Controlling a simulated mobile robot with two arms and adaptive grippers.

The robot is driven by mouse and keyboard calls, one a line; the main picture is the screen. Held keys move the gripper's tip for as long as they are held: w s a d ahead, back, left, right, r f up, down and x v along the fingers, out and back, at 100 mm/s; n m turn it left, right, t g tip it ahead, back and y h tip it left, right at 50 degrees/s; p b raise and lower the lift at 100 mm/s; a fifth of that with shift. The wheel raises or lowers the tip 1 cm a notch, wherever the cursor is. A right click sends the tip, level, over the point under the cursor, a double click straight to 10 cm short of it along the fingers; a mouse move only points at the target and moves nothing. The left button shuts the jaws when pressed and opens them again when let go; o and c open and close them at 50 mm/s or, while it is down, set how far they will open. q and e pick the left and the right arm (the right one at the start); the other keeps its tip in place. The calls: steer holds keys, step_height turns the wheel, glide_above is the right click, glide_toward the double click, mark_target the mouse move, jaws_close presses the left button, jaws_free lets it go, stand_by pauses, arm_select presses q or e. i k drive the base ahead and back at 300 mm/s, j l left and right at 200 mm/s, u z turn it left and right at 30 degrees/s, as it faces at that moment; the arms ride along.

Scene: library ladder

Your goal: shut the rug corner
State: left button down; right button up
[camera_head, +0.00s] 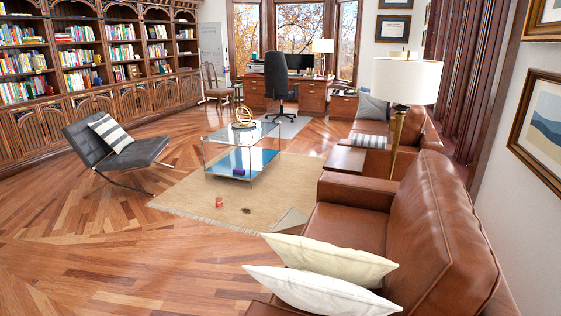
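A beige rug (180,203) with a fringed edge lies on the wooden floor. Its near right corner (291,218) looks folded over, showing a paler greyish triangle beside the leather sofa. A small red object (219,202) and a small dark round object (246,211) lie on the rug near that corner. Neither of my grippers is in view.
A brown leather sofa (440,225) with white pillows (330,259) fills the near right. A glass coffee table (240,150) stands on the rug. A black chair (112,148) is on the left. Open wooden floor (120,265) lies at the near left.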

mark_target(292, 217)
steer(key=i+j+u, duration=0.15)
steer(key=j+u, duration=0.15)
steer(key=u, duration=0.15)
steer(key=i+j+u, duration=0.2)
steer(key=u, duration=0.25)
steer(key=i+j+u, duration=0.25)
steer(key=u, duration=0.2)
steer(key=i+u, duration=0.25)
steer(key=u, duration=0.15)
steer(key=i+j, duration=0.15)
steer(key=i, duration=0.35)
steer(key=i+j, duration=0.15)
steer(key=i, duration=0.35)
steer(key=i+l+z, duration=0.2)
steer(key=i+z, duration=0.25)
steer(key=i+l+z, duration=0.15)
steer(key=z, duration=0.35)
steer(key=i+j+z, duration=0.1)
steer(key=i+z, duration=0.35)
steer(key=i+j+z, duration=0.15)
steer(key=i+z, duration=0.15)
steer(key=z, duration=0.15)
